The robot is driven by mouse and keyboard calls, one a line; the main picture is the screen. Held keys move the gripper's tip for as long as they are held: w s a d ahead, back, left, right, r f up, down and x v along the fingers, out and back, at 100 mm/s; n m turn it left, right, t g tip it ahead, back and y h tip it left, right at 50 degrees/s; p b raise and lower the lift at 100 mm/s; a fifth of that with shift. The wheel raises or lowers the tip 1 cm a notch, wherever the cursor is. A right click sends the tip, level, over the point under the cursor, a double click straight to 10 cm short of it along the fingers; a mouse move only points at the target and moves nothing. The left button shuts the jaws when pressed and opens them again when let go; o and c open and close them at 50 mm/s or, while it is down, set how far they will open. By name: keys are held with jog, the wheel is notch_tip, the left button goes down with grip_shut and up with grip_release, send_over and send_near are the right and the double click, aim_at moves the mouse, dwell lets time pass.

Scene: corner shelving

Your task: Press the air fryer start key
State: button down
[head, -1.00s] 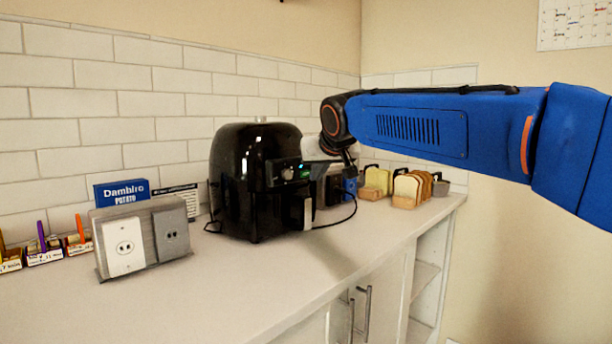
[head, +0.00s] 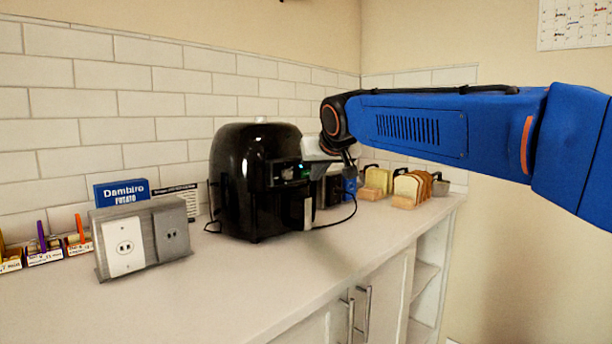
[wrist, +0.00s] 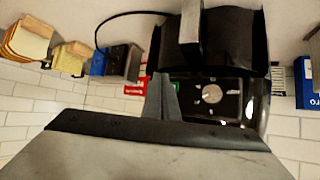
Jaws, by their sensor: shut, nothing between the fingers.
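The black air fryer (head: 255,190) stands on the counter against the tiled wall, with its front handle (head: 308,213) towards the right. Its control panel has a round silver dial (wrist: 211,93) and a small lit green key (wrist: 175,86), seen in the wrist view. A small green glow also shows on the panel in the head view. My gripper (wrist: 160,80) is shut and empty. In the wrist view its tip overlaps the panel's edge right beside the green key, partly covering that area. Whether it touches the panel I cannot tell. In the head view the fingertips are hard to make out.
A grey socket box (head: 140,240) and a blue Dambiro box (head: 122,191) stand left of the fryer. Bread slices in holders (head: 408,188) stand to the right. A black cord (head: 350,212) loops over the counter. The front counter is clear.

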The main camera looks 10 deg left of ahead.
jog(key=shift+a, duration=0.1)
jog(key=shift+w+a, duration=0.25)
jog(key=shift+w+a, duration=0.2)
dwell(0.9)
jog(key=shift+s+d, duration=0.45)
jog(key=shift+d, duration=0.15)
jog(key=shift+s+d, duration=0.1)
dwell(0.3)
jog(key=shift+s+d, duration=0.75)
jog(key=shift+d, duration=0.2)
jog(key=shift+s+d, duration=0.7)
jog(key=shift+d, duration=0.2)
